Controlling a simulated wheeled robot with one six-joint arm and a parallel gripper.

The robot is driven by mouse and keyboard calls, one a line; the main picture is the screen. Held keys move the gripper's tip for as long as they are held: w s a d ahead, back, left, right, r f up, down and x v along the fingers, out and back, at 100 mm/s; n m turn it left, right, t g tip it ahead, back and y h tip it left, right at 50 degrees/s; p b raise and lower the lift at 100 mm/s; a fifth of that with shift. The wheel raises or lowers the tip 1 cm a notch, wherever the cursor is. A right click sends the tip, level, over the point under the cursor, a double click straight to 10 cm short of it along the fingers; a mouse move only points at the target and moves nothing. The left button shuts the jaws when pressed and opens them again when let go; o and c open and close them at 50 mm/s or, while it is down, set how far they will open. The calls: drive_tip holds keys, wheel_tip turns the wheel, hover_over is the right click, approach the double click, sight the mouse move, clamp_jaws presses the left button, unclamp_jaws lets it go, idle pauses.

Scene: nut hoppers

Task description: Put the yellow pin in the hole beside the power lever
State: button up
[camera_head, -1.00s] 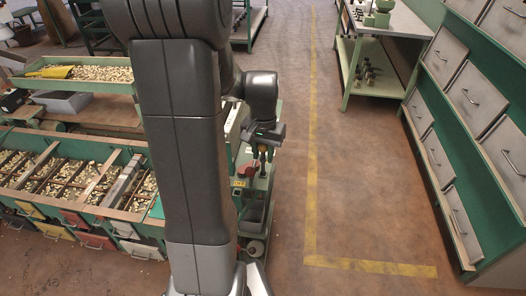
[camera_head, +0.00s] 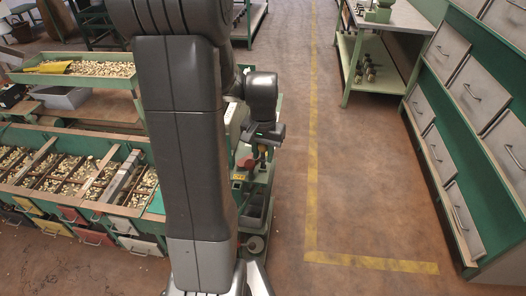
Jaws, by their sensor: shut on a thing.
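My gripper (camera_head: 263,153) hangs, pointing down, over the green machine (camera_head: 262,185) just right of my arm. It is shut on a small yellow-orange thing (camera_head: 262,148), which looks like the yellow pin; only a little of it shows between the fingers. A red part (camera_head: 246,162) on the machine, perhaps the power lever, is just left of the fingertips. A yellow label (camera_head: 238,177) is on the machine below it. I cannot make out the hole, or whether the pin touches the machine. My arm hides the machine's left side.
Green hoppers (camera_head: 132,205) with compartments of nuts stand at the left, with a tray of nuts (camera_head: 30,79) behind. A green bench (camera_head: 345,100) and a rack of drawers (camera_head: 440,160) stand at the right. The brown floor between, with a yellow line (camera_head: 312,180), is clear.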

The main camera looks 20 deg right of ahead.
drive_tip(key=shift+f+b, duration=0.65)
drive_tip(key=shift+f, duration=0.35)
drive_tip(key=o, duration=1.1)
drive_tip(key=shift+s+d, duration=0.1)
drive_tip(key=shift+d, duration=0.05)
drive_tip(key=shift+c, duration=0.2)
drive_tip(key=shift+r, duration=0.1)
drive_tip(key=shift+r, duration=0.3)
wheel_tip(320, 180, up, 13)
drive_tip(key=shift+s+p, duration=0.1)
drive_tip(key=shift+p, duration=0.35)
